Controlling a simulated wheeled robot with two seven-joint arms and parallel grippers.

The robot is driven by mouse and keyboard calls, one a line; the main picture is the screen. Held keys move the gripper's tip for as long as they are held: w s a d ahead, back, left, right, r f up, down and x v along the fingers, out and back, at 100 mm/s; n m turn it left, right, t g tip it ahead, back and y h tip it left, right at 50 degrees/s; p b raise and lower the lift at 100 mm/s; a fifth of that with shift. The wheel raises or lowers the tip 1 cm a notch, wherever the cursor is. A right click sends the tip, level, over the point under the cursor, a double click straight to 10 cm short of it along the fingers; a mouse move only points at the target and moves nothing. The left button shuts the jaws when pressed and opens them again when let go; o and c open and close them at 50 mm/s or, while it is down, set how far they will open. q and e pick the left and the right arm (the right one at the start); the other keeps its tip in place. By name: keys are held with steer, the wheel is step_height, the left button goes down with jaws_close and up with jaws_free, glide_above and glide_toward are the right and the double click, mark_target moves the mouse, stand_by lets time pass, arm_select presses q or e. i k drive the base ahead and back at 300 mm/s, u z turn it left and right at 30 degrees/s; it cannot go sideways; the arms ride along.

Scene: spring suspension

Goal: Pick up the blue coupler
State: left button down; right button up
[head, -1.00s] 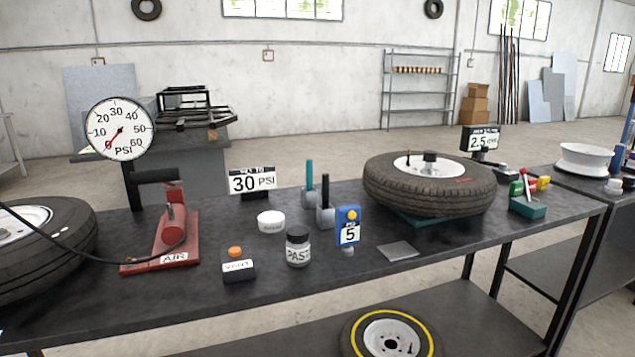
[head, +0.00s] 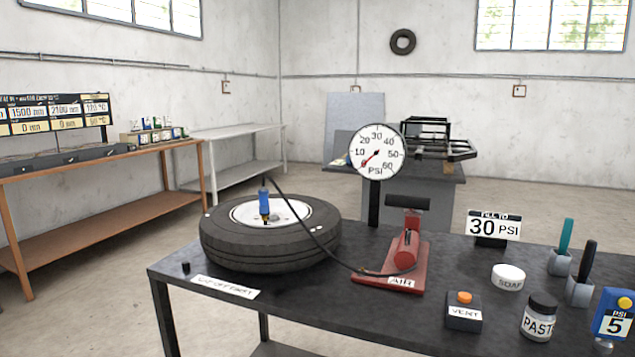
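The blue coupler (head: 264,202) stands upright over the rim of the black tire (head: 270,246) at the left end of the dark workbench. Its lower tip is brass coloured. A black hose (head: 313,237) runs from the coupler's top down to the red air pump (head: 405,262). Neither of my grippers is in the head view.
A round PSI gauge (head: 377,151) stands behind the pump. A vent box (head: 463,311), a paste jar (head: 538,317) and a white soap tub (head: 508,277) are to the right. A small black cap (head: 186,267) and a paper label (head: 226,287) lie near the front left edge.

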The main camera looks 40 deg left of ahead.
mark_target(264, 208)
steer(key=u, duration=1.6)
